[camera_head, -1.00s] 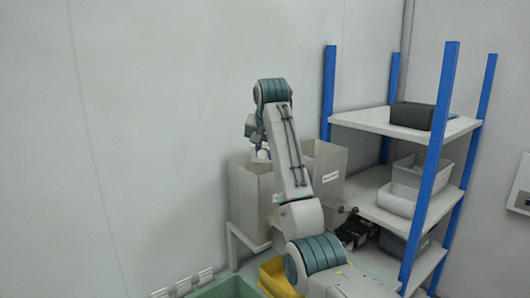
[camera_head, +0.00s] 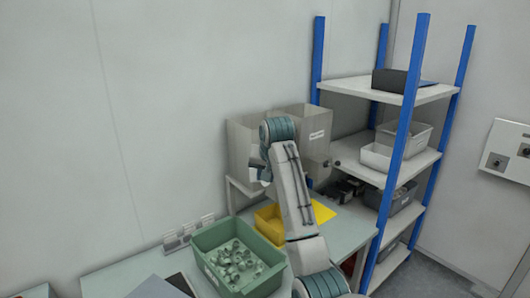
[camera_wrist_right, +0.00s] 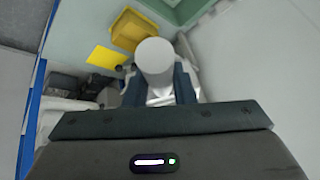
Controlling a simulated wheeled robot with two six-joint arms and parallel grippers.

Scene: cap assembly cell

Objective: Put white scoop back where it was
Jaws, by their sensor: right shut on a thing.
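My right gripper (camera_wrist_right: 158,88) is shut on the white scoop (camera_wrist_right: 154,58). In the right wrist view, the scoop's rounded white end stands out between the two dark fingers. Clear or shiny material shows below it, and I cannot make out its full shape. In the head view, my right arm rises in front of the clear bins, and the gripper (camera_head: 258,174) is small and partly hidden at the arm's far end. The scoop cannot be told clearly there. My left gripper is not in view.
A green bin (camera_head: 208,267) of loose shiny parts stands on the table (camera_head: 132,277). A yellow bin (camera_head: 267,226) and a yellow sheet (camera_head: 323,212) lie behind my arm. Tall clear bins (camera_head: 243,142) stand at the back. A blue-posted shelf (camera_head: 407,92) holds several boxes at right.

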